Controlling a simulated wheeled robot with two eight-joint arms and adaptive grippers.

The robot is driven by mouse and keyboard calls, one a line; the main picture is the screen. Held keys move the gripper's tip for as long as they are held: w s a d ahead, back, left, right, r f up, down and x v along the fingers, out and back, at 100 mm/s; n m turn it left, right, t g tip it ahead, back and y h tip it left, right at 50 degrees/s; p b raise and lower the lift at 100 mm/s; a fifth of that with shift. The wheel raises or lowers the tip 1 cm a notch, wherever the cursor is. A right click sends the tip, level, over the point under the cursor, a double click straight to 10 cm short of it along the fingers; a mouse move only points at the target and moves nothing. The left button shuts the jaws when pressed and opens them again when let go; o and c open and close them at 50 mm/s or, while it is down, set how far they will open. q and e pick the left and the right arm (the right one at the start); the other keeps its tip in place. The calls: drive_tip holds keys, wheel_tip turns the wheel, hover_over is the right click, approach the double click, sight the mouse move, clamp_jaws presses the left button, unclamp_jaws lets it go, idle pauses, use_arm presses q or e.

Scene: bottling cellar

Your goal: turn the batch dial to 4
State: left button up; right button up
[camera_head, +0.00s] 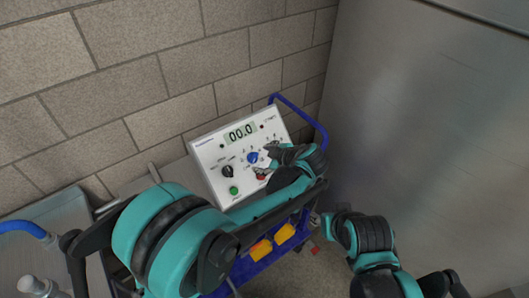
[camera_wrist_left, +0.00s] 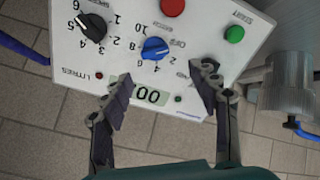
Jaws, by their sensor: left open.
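Another black dial (camera_head: 227,171) sits left of the blue one. My left gripper (camera_head: 266,158) is open and empty over the panel, its fingers (camera_wrist_left: 160,78) apart near the display.
The panel has a display (camera_head: 240,133) reading 00.0, a green button (camera_head: 233,190) and a red button (camera_wrist_left: 172,7). A blue rail (camera_head: 305,115) runs behind it. Yellow items (camera_head: 261,250) lie below. My right arm is at lower right; its fingers are unclear. A metal wall stands right.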

sight(255, 157)
use_arm(q)
drive_tip(key=x, duration=0.2)
drive_tip(key=b+x, duration=0.1)
drive_tip(key=x, duration=0.2)
drive_tip(key=d+b+x, duration=0.1)
drive_tip(key=x, duration=0.1)
drive_tip(key=shift+w+a+f, duration=0.25)
drive_tip(key=shift+w+f, duration=0.1)
drive_tip(key=shift+w, duration=0.05)
drive_tip(key=c, duration=1.2)
